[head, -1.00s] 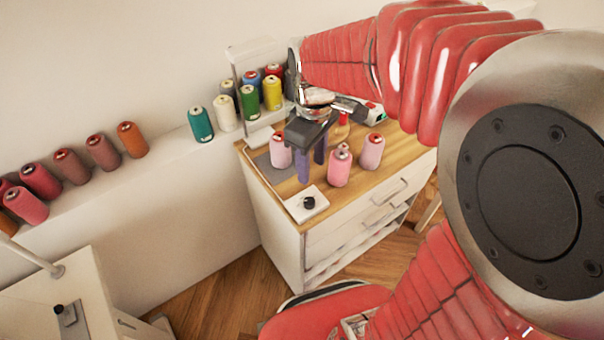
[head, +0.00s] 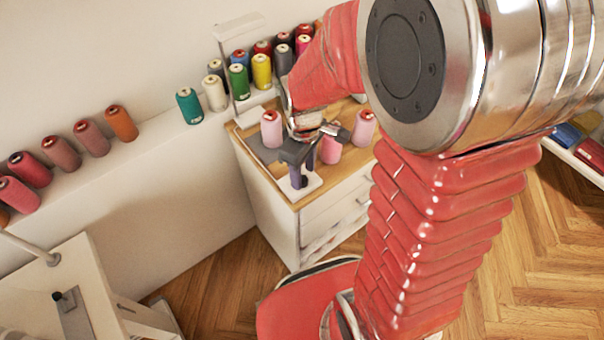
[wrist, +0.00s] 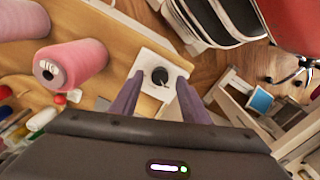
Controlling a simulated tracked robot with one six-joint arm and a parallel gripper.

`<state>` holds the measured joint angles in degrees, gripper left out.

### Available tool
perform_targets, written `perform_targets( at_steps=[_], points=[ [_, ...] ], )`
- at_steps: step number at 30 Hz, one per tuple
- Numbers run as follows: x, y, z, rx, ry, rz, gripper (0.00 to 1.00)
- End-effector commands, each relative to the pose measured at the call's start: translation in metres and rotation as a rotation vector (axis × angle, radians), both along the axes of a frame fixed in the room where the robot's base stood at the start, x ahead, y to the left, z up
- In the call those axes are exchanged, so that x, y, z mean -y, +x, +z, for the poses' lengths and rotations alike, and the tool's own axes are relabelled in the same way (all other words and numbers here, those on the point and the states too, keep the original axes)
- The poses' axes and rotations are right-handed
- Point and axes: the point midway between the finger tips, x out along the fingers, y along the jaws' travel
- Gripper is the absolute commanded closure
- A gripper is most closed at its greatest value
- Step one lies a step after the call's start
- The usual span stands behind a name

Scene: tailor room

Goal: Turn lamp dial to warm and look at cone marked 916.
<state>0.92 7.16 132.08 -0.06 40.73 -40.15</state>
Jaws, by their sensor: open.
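The lamp dial is a black knob (wrist: 160,76) on a white square plate (wrist: 147,66) at the edge of the wooden cabinet top. The plate also shows in the head view (head: 312,183). My gripper (wrist: 161,82) is open, with its two purple fingers on either side of the knob in the wrist view; whether they touch it I cannot tell. In the head view my gripper (head: 299,179) is over the plate and partly hides it. No number is readable on any cone.
A white lamp (head: 238,26) stands at the cabinet's back left. A wall ledge (head: 158,150) carries more coloured cones. A white table (head: 75,285) stands at the lower left, with open wood floor (head: 215,275) between.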

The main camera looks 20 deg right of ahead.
Motion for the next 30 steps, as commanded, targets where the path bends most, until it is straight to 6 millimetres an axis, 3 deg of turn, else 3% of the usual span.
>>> perform_targets(
  at_steps=[6,16,30],
  points=[
    [0.000,-0.001,-0.018,-0.002,0.000,0.000,0.58],
    [0.000,0.000,-0.020,0.000,0.000,0.001,0.58],
    [0.000,0.000,-0.020,0.000,0.000,0.001,0.91]
  ],
)
